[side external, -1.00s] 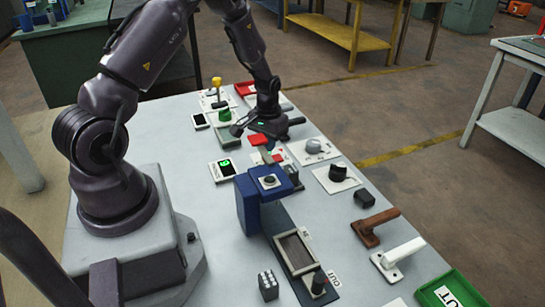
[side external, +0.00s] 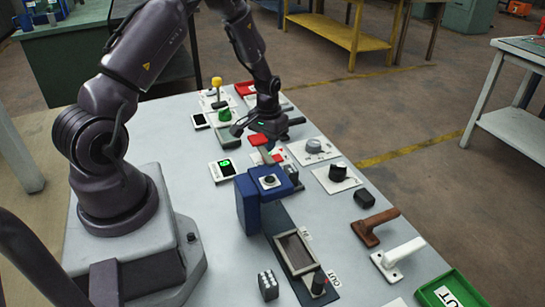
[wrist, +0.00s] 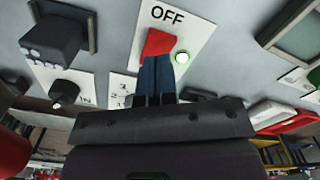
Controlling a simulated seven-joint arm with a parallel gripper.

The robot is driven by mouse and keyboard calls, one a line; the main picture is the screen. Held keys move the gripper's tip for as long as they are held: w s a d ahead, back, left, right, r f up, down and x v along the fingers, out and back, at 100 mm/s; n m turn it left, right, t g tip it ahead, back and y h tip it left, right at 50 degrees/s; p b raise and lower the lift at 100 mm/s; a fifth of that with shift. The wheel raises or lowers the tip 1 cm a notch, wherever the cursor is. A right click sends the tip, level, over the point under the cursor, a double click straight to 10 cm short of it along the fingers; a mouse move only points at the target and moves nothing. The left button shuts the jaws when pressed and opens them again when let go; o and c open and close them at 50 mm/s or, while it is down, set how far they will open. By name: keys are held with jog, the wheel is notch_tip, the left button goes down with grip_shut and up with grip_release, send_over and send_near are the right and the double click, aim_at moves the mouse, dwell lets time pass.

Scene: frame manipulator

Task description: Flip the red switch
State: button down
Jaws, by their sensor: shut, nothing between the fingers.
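The red switch (wrist: 158,42) sits on a white plate (wrist: 192,22) in the wrist view.
A blue stand with a black button (side external: 269,181) is close to the hand. A grey knob (side external: 314,146) and a black knob (side external: 337,172) lie to its right. Brown (side external: 376,226) and white (side external: 398,257) handles stand farther along the right edge.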

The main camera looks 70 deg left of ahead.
jog(key=shift+f, duration=1.6)
dwell(0.6)
jog(key=shift+r, duration=3.55)
jog(key=shift+r, duration=0.1)
jog(key=s+d+r+m+t, duration=0.1)
jog(key=d+r, duration=0.4)
jog(key=r, duration=0.4)
jog(key=s+d+r+m+t, duration=0.1)
jog(key=d+r+m, duration=0.1)
jog(key=d+r, duration=0.55)
jog(key=s+d+r+m+t, duration=0.1)
jog(key=s+d+r, duration=0.3)
jog(key=s+r, duration=0.1)
jog(key=s+d+r+m+t, duration=0.2)
jog(key=s+d+r, duration=0.2)
jog(key=s, duration=0.4)
jog(key=shift+s+d+r+t, duration=0.25)
jog(key=shift+s+r+t, duration=0.05)
jog(key=shift+r, duration=0.25)
